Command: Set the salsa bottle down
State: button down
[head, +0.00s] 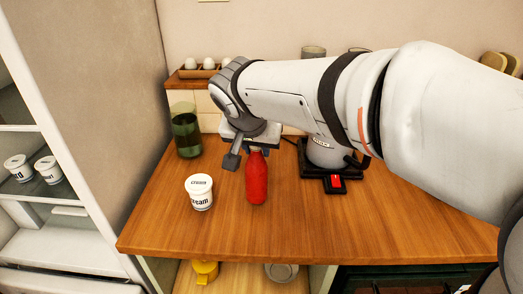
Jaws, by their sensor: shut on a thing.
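The red salsa bottle (257,180) is upright over the wooden counter (350,235), near its middle left. My gripper (258,149) reaches down from above and is shut on the bottle's top. My gripper's fingers and the bottle's cap are mostly hidden by my wrist and the gripper body. The bottle's base is at or very close to the counter top; I cannot tell if it touches.
A white cream tub (200,192) stands just left of the bottle. A green glass jar (186,130) is behind it. A dark-based appliance (327,165) stands to the right. An egg rack (199,72) is at the back. The counter's front centre is clear.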

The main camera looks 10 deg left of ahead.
aim_at(256, 171)
jog(key=shift+f, duration=1.6)
jog(key=shift+f+b, duration=0.15)
jog(key=shift+b, duration=0.2)
jog(key=c, duration=1.1)
grip_release()
jog(key=shift+c, duration=0.2)
